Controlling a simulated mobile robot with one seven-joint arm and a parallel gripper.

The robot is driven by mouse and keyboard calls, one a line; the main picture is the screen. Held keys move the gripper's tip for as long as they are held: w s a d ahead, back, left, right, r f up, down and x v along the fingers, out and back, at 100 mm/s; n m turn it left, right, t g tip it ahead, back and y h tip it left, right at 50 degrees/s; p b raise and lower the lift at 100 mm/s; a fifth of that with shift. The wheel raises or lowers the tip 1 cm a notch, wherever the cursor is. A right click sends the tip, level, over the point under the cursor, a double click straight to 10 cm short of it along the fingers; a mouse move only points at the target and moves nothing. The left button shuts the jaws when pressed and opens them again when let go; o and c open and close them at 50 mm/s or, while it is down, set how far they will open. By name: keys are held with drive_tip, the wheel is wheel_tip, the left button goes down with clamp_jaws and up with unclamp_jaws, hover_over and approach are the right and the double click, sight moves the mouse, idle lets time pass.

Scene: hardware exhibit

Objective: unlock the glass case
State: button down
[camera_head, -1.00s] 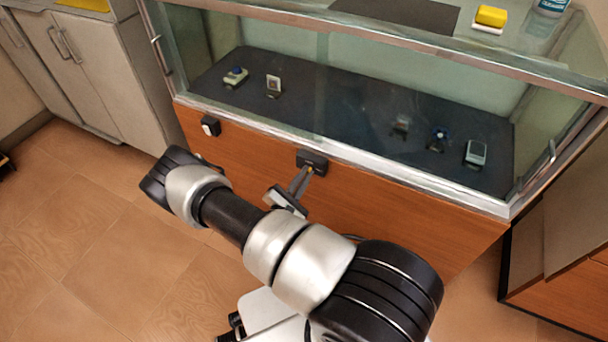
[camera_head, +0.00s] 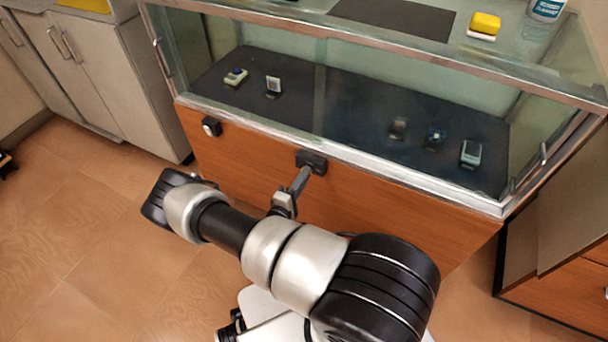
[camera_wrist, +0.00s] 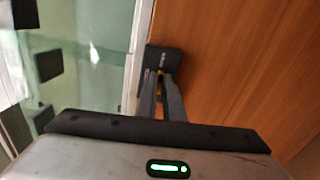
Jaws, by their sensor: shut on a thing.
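The glass case (camera_head: 330,150) has a metal-edged glass top and an orange wooden front panel. A black lock block (camera_head: 312,160) is on that panel, just under the metal edge; it also shows in the wrist view (camera_wrist: 163,58). My gripper (camera_head: 303,175) is right in front of the block. In the wrist view its two fingers (camera_wrist: 160,93) are closed on a small yellow piece (camera_wrist: 160,78), which looks like a key at the block's face. The fingers hide most of it, and I cannot tell how deep it sits.
A small black-and-white device (camera_head: 211,126) is on the panel to the left. Small gadgets (camera_head: 471,153) stand inside the case. A yellow block (camera_head: 485,25) and a bottle (camera_head: 546,9) are on top. Grey cabinets (camera_head: 95,75) stand left; the floor in front is clear.

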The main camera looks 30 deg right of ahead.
drive_tip(key=shift+m, duration=0.5)
drive_tip(key=c, duration=1.9)
unclamp_jaws()
drive_tip(key=shift+o, duration=0.2)
drive_tip(key=p+v, duration=0.2)
drive_tip(key=v, duration=1.5)
drive_tip(key=shift+s+a, duration=0.2)
